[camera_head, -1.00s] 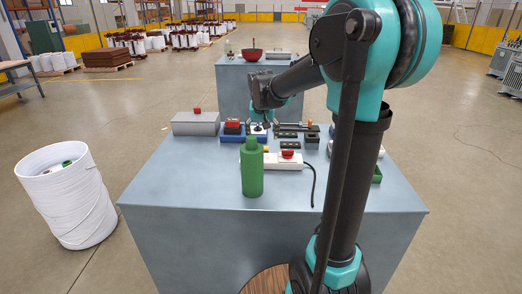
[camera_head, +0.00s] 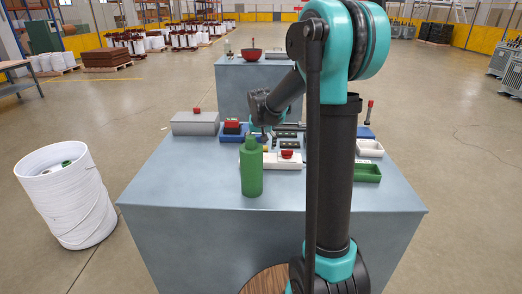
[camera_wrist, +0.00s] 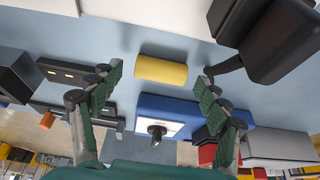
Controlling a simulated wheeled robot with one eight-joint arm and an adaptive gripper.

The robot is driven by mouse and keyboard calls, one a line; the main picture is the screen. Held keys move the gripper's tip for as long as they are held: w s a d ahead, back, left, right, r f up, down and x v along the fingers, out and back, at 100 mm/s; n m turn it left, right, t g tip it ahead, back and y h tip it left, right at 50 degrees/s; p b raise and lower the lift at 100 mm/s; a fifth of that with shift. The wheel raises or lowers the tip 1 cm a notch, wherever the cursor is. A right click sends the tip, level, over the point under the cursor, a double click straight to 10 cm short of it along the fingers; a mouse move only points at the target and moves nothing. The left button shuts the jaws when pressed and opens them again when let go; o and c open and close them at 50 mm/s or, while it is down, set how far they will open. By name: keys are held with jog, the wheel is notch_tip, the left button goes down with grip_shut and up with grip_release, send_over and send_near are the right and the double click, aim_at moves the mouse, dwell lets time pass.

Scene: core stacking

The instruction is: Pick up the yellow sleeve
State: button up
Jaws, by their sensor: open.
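The yellow sleeve (camera_wrist: 160,70) is a short plain cylinder lying on its side on the blue-grey table in the wrist view. In the head view only a small bit of yellow (camera_head: 265,149) shows, beside the green bottle. My gripper (camera_wrist: 160,82) is open and empty, with its two green-padded fingers apart on the left and right of the sleeve in the wrist view. No touch with the sleeve is visible. In the head view my gripper (camera_head: 262,134) is above the middle of the table, partly hidden behind the bottle.
A green bottle (camera_head: 251,170) stands at the front. A white strip with a red button (camera_head: 285,160) lies beside it. The front table edge is clear.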

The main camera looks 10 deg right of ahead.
jog(key=c, duration=1)
jog(key=shift+r, duration=0.1)
jog(key=shift+c, duration=0.2)
